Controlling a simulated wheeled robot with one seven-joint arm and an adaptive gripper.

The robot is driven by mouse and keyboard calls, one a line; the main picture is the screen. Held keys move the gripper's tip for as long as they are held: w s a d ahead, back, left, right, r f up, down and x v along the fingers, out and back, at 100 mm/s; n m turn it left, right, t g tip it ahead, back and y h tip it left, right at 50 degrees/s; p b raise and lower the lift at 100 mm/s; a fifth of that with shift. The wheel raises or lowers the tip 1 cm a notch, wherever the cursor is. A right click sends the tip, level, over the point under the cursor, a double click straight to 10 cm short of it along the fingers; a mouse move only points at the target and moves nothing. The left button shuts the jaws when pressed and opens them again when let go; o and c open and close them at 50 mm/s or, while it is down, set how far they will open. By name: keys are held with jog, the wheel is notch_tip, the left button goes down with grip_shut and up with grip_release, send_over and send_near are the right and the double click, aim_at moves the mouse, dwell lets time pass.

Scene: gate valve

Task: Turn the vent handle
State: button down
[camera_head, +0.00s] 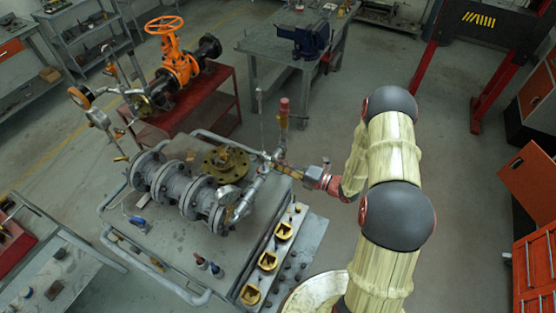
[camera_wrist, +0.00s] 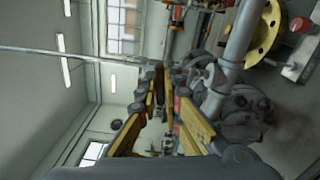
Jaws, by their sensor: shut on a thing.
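In the head view my gripper (camera_head: 290,169) reaches left from the end of my arm to the grey pipework at the right end of the valve assembly. In the wrist view its yellow and grey fingers (camera_wrist: 167,82) come together at the tips. They are shut on a small brownish part, which I take to be the vent handle (camera_wrist: 158,76); the fingers hide most of it. The grey pipe (camera_wrist: 236,50) it belongs with runs just right of the fingers. A thin grey rod (camera_wrist: 70,56) extends left from near the fingertips.
Flanged grey valve bodies (camera_head: 180,188) stand on the grey bench (camera_head: 165,255). A red-capped upright pipe (camera_head: 284,108) stands close behind my gripper. A brass flange (camera_head: 226,161) is to its left. An orange valve (camera_head: 178,62) stands on a red table behind.

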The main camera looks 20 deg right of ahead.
jog(key=shift+m+p, duration=0.45)
jog(key=shift+m, duration=0.65)
jog(key=c, duration=1.9)
grip_release()
jog(key=v, duration=1.2)
